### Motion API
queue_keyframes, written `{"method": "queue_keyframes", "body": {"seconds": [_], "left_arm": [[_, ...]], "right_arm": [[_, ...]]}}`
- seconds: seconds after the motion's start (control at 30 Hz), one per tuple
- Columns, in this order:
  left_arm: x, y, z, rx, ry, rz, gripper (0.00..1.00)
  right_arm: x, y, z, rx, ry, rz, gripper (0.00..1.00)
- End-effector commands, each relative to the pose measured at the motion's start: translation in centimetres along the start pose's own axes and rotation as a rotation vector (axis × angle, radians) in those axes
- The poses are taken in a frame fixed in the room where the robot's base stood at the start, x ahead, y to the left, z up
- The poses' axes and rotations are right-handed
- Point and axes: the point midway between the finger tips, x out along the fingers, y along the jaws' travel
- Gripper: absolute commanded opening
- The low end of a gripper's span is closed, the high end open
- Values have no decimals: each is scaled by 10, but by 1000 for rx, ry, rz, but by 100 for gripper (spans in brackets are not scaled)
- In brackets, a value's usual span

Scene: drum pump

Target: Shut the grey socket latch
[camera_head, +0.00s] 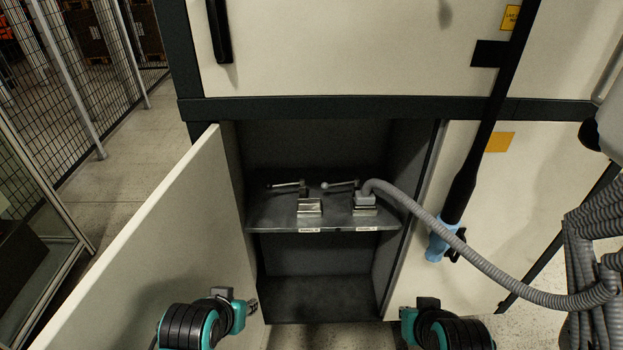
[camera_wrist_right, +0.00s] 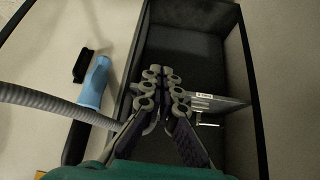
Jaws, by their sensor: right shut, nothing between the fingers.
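Two metal sockets sit side by side on the shelf of the open cabinet in the head view. The right socket (camera_head: 364,205) has a grey hose (camera_head: 423,216) plugged into its top, and its latch lever (camera_head: 341,184) sticks out to the left. The left socket (camera_head: 310,207) has no hose, and a similar lever (camera_head: 287,184) points left behind it.
The open cabinet door (camera_head: 155,240) stands at the left. The shelf (camera_head: 270,217) has labels on its front edge. The hose sags across the right side. A black lance with a blue end (camera_head: 440,242) hangs right of the opening. The lower compartment is empty.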

Motion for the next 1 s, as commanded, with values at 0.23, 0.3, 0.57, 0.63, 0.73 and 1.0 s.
{"method": "queue_keyframes", "body": {"seconds": [0.23,0.3,0.57,0.63,0.73,1.0], "left_arm": [[-2,0,-1,0,0,0,40],[-5,0,-4,0,0,0,40],[-28,0,-20,0,0,0,40],[-34,0,-25,0,0,0,40],[-44,0,-31,0,0,0,40],[-68,0,-49,0,0,0,40]], "right_arm": [[-2,-1,-7,-6,0,-4,0],[-5,-5,-22,-17,0,-16,0],[-5,-36,-152,-137,6,-114,0],[5,-48,-191,-177,11,-147,0],[26,-66,-244,-234,20,-193,0],[114,-120,-353,-384,61,-316,0]]}}
